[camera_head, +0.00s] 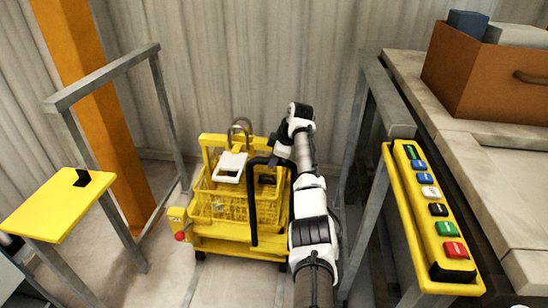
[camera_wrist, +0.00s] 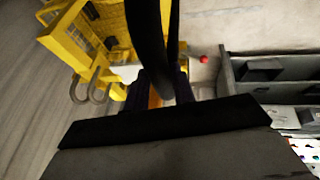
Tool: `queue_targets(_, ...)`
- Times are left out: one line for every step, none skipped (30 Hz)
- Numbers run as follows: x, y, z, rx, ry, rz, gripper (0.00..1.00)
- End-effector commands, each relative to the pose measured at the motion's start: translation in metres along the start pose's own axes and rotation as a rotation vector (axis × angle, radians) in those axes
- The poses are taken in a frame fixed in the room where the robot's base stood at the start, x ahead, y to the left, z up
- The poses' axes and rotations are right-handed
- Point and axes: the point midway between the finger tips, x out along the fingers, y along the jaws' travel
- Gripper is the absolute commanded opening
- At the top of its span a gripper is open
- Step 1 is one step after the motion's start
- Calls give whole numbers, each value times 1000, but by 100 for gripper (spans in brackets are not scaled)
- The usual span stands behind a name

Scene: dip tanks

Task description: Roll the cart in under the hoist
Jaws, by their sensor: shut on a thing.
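The yellow cart (camera_head: 240,240) stands on the floor between two grey metal frames. It carries a yellow wire basket (camera_head: 222,207) with a white piece on top and grey curved hooks (camera_head: 240,127) at its back. A black upright handle (camera_head: 253,205) rises on the cart's right side. My gripper (camera_head: 277,155) reaches the top of this handle and is shut on it. In the wrist view the handle (camera_wrist: 148,40) runs down between my jaws (camera_wrist: 168,92), with the yellow cart (camera_wrist: 70,45) beyond at upper left. I cannot make out the hoist for certain.
A grey rail frame (camera_head: 105,77) and an orange post (camera_head: 85,80) stand left of the cart. A yellow plate (camera_head: 60,210) is at far left. At right are a yellow button panel (camera_head: 390,190) and a bench with a brown box (camera_head: 485,80). The corrugated wall is close behind.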

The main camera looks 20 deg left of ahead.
Motion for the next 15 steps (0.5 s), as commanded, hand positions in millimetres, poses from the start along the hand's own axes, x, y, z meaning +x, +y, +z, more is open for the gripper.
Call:
queue_targets(-2,3,0,-2,0,11,0)
queue_targets(-2,3,0,-2,0,12,0)
queue_targets(-2,3,0,-2,0,13,0)
queue_targets(-3,3,0,-2,0,14,0)
queue_targets(-3,4,0,-2,0,15,0)
queue_targets(-3,4,0,-2,0,16,0)
queue_targets(-3,4,0,-2,0,17,0)
queue_targets(-3,4,0,-2,-1,18,0)
queue_targets(-3,4,0,-2,-1,18,0)
queue_targets(-4,4,0,-2,-1,18,0)
queue_targets(-4,4,0,-2,-1,19,0)
queue_targets(-4,5,0,-2,-1,19,30)
queue_targets(-4,5,0,-2,-1,19,34)
queue_targets(-4,4,0,-2,-1,19,38)
queue_targets(-4,4,0,-2,-1,17,44)
